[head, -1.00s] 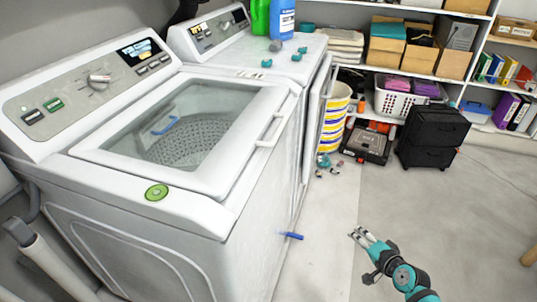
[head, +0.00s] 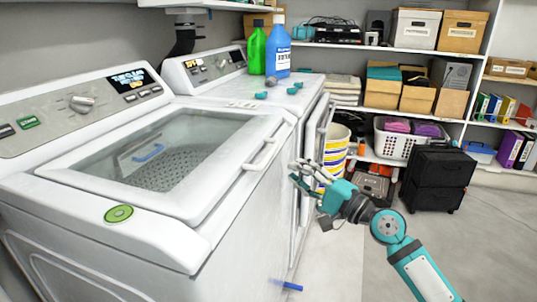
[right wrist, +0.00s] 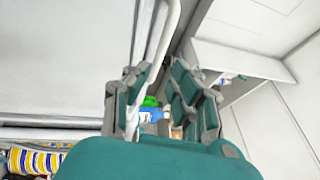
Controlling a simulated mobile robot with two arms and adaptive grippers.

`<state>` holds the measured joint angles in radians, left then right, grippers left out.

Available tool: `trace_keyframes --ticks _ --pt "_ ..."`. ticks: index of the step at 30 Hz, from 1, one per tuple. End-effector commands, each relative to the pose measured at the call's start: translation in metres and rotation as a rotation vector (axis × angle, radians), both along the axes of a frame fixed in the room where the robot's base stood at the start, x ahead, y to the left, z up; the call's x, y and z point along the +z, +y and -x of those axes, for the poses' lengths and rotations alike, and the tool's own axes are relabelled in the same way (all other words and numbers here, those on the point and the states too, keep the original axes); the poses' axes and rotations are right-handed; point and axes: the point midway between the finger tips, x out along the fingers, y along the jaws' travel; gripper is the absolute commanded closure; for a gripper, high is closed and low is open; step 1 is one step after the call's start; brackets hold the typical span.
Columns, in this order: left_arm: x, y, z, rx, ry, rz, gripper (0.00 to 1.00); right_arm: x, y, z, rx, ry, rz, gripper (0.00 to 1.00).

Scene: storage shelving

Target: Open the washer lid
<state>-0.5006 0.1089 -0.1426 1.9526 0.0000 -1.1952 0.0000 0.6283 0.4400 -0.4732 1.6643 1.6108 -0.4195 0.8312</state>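The washer (head: 150,245) stands at the left in the head view. Its glass-topped lid (head: 160,150) is down, with a blue item and a perforated drum showing through the glass. The lid's white handle (head: 262,142) is on its right edge. My right gripper (head: 305,178) is raised to the right of this handle, apart from it in the head view. In the right wrist view its fingers (right wrist: 165,95) are spread, with a white bar (right wrist: 158,50) passing by the left finger. I cannot tell which handle this bar is. My left gripper is out of view.
A second machine (head: 235,95) stands behind, its door (head: 318,125) ajar close to my right gripper. Green (head: 257,50) and blue (head: 278,48) bottles stand on it. A striped bucket (head: 333,150) and a black drawer unit (head: 437,180) are behind. Floor at right is clear.

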Motion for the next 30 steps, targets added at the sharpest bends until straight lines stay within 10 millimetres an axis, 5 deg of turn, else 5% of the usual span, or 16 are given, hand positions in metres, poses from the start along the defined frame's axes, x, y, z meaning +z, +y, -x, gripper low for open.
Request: trace_keyframes --ticks 12,26,30 --pt "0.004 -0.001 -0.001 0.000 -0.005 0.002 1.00 0.013 0.060 -0.052 0.000 -0.001 0.001 0.76" --pt "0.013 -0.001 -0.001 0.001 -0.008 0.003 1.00 0.016 0.072 -0.062 -0.001 -0.001 0.002 0.76" --pt "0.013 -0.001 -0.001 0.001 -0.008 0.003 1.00 0.016 0.072 -0.062 -0.001 -0.001 0.002 0.91"
